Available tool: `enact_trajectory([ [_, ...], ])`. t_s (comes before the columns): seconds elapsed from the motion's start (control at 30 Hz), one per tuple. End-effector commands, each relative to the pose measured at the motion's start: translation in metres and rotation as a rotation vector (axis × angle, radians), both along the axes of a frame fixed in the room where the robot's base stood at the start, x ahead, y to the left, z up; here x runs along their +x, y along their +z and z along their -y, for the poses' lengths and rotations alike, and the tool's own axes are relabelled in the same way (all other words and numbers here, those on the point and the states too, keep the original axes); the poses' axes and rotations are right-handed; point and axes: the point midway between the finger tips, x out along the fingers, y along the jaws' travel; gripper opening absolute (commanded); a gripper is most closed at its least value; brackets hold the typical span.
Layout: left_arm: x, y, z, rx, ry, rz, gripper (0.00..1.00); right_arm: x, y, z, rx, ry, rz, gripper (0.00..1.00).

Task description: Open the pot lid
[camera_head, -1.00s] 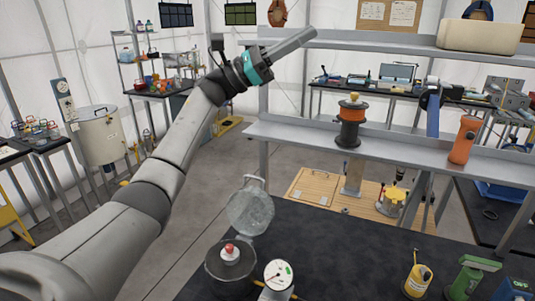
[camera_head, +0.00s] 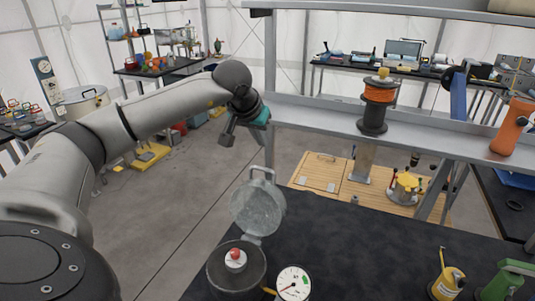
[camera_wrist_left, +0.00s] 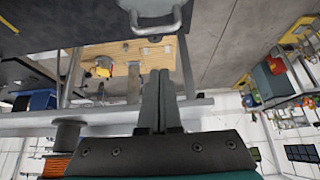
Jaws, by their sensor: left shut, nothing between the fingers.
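The pot (camera_head: 218,284) is a dark round vessel on the black tabletop at the bottom of the head view. A white piece with a red knob (camera_head: 235,255) shows within its rim. The grey round pot lid (camera_head: 257,211) stands raised behind the pot, with a loop handle on its upper edge. Part of the lid and its handle also shows at the top of the left wrist view (camera_wrist_left: 152,12). My left gripper (camera_head: 227,138) is above and left of the lid, apart from it. Its fingers (camera_wrist_left: 160,76) are shut and empty. My right gripper is not in view.
A white dial gauge (camera_head: 294,283) stands right of the pot. A grey shelf (camera_head: 330,122) carrying an orange spool (camera_head: 376,95) runs behind the table. Yellow (camera_head: 447,286) and green (camera_head: 503,283) items stand at the right. The table's middle is clear.

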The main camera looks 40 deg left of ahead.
Motion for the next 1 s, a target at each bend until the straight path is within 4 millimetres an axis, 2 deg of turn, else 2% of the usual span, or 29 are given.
enact_trajectory([
  [0.63, 0.052, -0.082, -0.015, -0.006, 0.003, -0.001, 0.00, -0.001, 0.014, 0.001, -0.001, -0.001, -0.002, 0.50],
  [1.0, 0.019, -0.077, -0.006, -0.002, 0.001, 0.000, 0.00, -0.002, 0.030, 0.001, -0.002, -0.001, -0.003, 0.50],
])
